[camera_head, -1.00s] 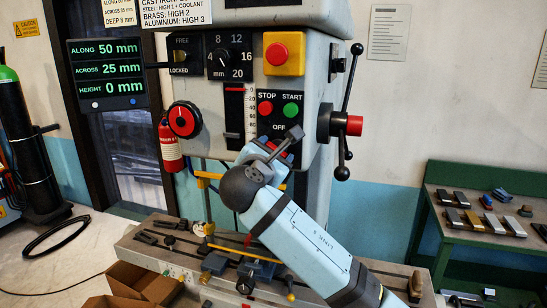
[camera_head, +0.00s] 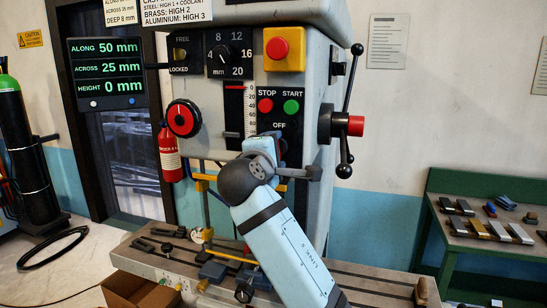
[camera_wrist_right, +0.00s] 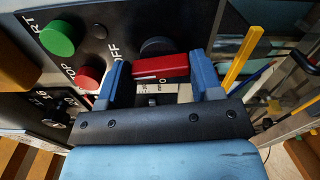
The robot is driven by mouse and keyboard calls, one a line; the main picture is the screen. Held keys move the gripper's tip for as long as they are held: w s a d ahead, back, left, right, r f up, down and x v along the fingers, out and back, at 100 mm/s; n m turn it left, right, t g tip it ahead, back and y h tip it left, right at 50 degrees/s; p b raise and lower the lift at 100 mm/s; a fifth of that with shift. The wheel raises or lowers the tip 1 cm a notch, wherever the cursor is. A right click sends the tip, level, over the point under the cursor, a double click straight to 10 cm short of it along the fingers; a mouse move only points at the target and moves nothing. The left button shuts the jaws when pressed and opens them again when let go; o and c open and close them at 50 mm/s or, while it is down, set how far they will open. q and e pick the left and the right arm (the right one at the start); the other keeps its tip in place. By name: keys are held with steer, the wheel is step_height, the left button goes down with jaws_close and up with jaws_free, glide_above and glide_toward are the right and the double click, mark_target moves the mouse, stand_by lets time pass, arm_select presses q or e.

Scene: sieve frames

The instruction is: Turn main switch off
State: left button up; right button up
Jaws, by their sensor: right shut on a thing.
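The main switch is a red handle (camera_wrist_right: 160,66) on the dark control panel, below the OFF label (camera_head: 279,125). My right gripper (camera_wrist_right: 163,72) is shut on this handle, with one blue finger at each end of it in the wrist view. In the head view my right gripper (camera_head: 272,148) is at the panel's lower part and hides most of the switch. Only a little red shows beside it. The handle's exact angle relative to the labels is hard to tell. My left gripper is not in view.
The red STOP button (camera_head: 265,106) and green START button (camera_head: 291,107) sit just above the switch. A yellow emergency-stop box (camera_head: 284,48) is higher up. A lever wheel (camera_head: 335,125) stands out to the right. The machine table (camera_head: 370,280) with clamps lies below.

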steer(key=shift+f+m+b, duration=0.1)
steer(key=shift+m+b, duration=0.2)
steer(key=shift+m, duration=0.5)
steer(key=o, duration=0.9)
